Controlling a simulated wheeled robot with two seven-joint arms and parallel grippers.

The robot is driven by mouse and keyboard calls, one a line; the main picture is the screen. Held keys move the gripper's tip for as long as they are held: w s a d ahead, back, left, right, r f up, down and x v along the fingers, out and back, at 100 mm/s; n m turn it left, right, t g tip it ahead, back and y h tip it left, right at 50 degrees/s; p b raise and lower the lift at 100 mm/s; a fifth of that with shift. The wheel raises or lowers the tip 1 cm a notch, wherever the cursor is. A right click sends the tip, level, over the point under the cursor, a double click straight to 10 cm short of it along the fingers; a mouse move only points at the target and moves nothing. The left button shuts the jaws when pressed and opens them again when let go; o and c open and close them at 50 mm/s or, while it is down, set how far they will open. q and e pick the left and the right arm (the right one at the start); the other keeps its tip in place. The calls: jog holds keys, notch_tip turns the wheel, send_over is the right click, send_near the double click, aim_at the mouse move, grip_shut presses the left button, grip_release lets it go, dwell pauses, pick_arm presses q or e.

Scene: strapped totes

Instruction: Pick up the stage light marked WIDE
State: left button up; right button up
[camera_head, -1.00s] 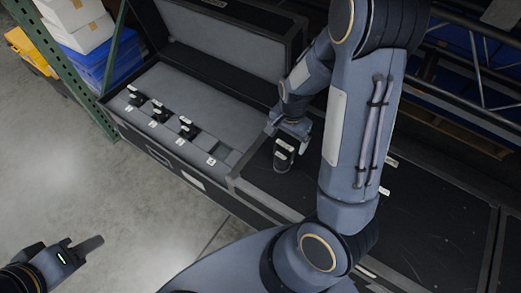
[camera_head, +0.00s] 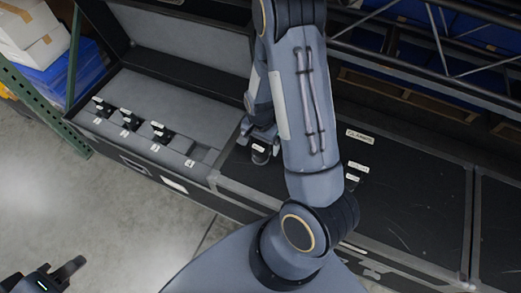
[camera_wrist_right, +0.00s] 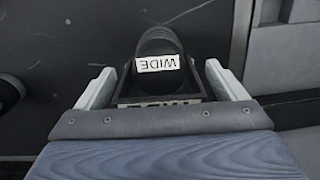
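The stage light marked WIDE (camera_wrist_right: 158,45) is a dark cylinder with a white label, seen between the two pale fingers of my right gripper (camera_wrist_right: 160,85) in the right wrist view. Its bracket lies between the fingers, with a small gap seeming to show on each side. In the head view the light (camera_head: 260,153) stands on the black case top under my right gripper (camera_head: 260,137), partly hidden by it. My left gripper (camera_head: 62,275) is low at the left edge, away from the cases and partly cut off.
An open case (camera_head: 190,108) at the left holds several dark lights (camera_head: 128,118) in a row, with white labels along its front. Behind my right arm, another dark labelled object (camera_head: 350,183) and a white label (camera_head: 360,136) show on the black case top (camera_head: 410,215). Shelving stands behind.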

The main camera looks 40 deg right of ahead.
jog(key=c, duration=1.9)
grip_shut()
jog(key=shift+r, duration=0.15)
